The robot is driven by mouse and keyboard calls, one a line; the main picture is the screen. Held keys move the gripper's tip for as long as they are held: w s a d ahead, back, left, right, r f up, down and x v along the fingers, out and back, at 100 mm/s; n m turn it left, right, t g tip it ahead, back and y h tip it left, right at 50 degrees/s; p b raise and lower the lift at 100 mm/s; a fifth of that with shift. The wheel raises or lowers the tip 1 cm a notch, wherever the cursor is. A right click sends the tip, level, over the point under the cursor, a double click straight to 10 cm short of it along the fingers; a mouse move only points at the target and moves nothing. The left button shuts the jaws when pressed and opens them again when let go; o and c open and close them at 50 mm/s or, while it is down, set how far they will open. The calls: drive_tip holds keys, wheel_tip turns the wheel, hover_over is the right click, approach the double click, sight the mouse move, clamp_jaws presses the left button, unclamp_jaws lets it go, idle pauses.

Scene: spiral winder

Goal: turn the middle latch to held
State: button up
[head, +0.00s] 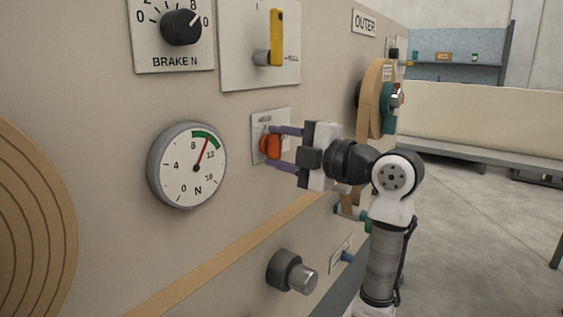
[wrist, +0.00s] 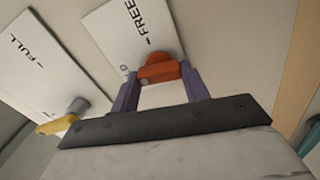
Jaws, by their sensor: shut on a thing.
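The middle latch is an orange-red knob (head: 270,146) on a small pale plate (head: 286,121) on the machine's panel, right of the round dial. The plate's top label in the head view seems to read HELD. In the wrist view the latch (wrist: 157,71) lies between my two purple fingers, and the word FREE shows on its plate (wrist: 128,38). My gripper (head: 269,145) is shut on the latch, one finger above it and one below in the head view. The fingers partly hide its sides, so its exact angle is hard to tell.
A yellow lever (head: 276,36) on a plate stands above the latch. A round gauge (head: 187,165) is to the left, a brake knob (head: 181,27) upper left, and a dark-collared knob (head: 291,271) below. A tan reel (head: 373,100) stands right. Open floor lies farther right.

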drive_tip(key=shift+f+n+b, duration=0.1)
drive_tip(key=shift+n+b, duration=0.5)
drive_tip(key=shift+n, duration=0.4)
drive_tip(key=o, duration=1)
drive_tip(key=v, duration=1.3)
drive_tip(key=shift+s+d+b, duration=0.3)
drive_tip(key=shift+b, duration=0.05)
